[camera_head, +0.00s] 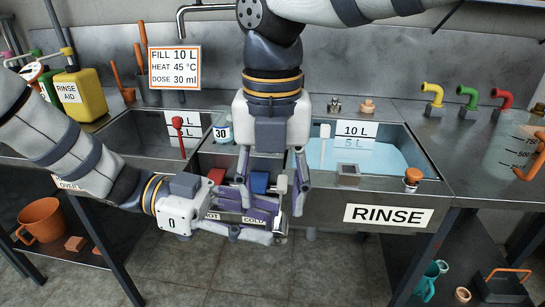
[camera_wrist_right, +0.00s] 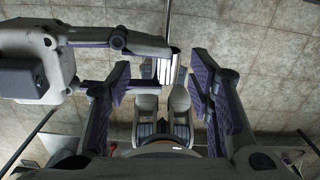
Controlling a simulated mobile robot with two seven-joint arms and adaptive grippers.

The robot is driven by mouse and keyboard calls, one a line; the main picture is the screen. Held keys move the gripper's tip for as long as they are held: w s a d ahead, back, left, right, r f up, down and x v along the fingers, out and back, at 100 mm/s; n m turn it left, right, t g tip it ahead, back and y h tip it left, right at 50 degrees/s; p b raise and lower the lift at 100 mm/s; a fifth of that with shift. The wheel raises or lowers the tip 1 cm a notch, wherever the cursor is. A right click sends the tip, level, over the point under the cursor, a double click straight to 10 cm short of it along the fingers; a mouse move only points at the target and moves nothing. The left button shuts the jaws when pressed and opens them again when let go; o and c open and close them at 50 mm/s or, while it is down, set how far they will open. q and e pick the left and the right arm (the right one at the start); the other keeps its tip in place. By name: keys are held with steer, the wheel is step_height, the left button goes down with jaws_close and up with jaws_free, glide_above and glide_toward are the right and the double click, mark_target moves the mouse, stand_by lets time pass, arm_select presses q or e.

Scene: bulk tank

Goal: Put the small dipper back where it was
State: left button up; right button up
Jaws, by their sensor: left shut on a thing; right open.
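My left gripper (camera_head: 262,218) comes in from the left in front of the sinks. It is shut on a small bright steel piece (camera_head: 280,223) that looks like the small dipper; fingers hide most of it. The piece shows as a striped, shiny shape (camera_wrist_right: 165,70) at the left gripper's fingertips in the right wrist view. My right gripper (camera_head: 268,192) points down from above, close to the left fingers. In its wrist view the right gripper (camera_wrist_right: 160,88) is open, its two purple-padded fingers apart, with the steel piece in the gap beyond them.
The water-filled rinse basin (camera_head: 385,152) is at right, the other basin (camera_head: 140,140) at left. A jar marked 30 (camera_head: 222,131), a red-handled stick (camera_head: 179,126) and an orange plug (camera_head: 412,179) stand nearby. Red (camera_head: 216,175) and blue (camera_head: 260,183) blocks sit behind my grippers.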

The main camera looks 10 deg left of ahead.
mark_target(272, 216)
step_height(272, 216, down, 6)
steer(key=shift+r, duration=0.1)
steer(key=shift+a, duration=0.1)
jaws_close()
arm_select(q)
steer(key=o, duration=1.3)
steer(key=shift+c, duration=0.2)
